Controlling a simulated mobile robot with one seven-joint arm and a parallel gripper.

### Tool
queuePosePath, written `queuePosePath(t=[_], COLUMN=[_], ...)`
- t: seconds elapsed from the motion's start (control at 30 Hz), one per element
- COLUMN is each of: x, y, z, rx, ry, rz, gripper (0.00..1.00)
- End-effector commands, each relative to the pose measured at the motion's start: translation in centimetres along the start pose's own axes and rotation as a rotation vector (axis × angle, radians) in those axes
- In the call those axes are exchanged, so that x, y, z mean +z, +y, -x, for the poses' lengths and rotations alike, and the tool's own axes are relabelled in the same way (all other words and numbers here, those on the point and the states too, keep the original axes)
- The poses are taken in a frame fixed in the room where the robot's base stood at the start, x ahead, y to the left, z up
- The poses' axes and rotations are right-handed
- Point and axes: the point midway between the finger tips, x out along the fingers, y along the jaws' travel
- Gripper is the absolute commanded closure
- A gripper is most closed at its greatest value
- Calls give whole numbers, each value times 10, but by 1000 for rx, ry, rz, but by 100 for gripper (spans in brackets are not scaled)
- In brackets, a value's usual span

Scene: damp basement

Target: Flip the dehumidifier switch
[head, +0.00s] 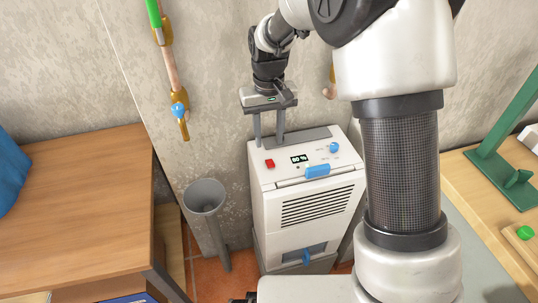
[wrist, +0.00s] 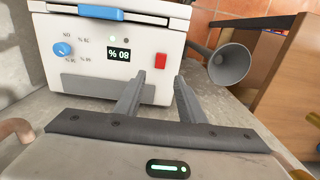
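The white dehumidifier (head: 306,205) stands on the floor against the wall, its sloped top panel facing up. Its red switch (head: 270,164) is at the panel's left, beside a lit display (head: 299,159) reading 80 %. My gripper (head: 268,145) points down over the panel's rear left, fingers apart and empty. In the wrist view the panel appears turned around, and the red switch (wrist: 161,66) shows in the gap between the two fingertips (wrist: 160,76), just beyond them. I cannot tell whether they touch the panel. The switch's position is unclear.
The panel also bears a blue knob (head: 334,147) and a blue handle (head: 317,170). A grey funnel-topped pipe (head: 206,198) stands just left. A wooden table (head: 75,205) is at left, a workbench (head: 480,205) at right. A pipe with a blue valve (head: 179,110) runs along the wall.

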Motion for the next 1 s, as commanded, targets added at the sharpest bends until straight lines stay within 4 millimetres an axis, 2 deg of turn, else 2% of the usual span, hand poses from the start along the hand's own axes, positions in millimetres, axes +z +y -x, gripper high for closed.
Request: queuePosePath(t=[0.03, 0.1, 0.3, 0.5, 0.77, 1.0], x=[1, 1, 0, 0, 0, 0], y=[0, 0, 0, 0, 0, 0], z=[-14, -29, -58, -70, -70, -70], rx=[0, 0, 0, 0, 0, 0], ry=[-4, -4, -1, 0, 0, 1], rz=[0, 0, 0, 0, 0, 0], gripper=[64, 64, 64, 64, 64, 100])
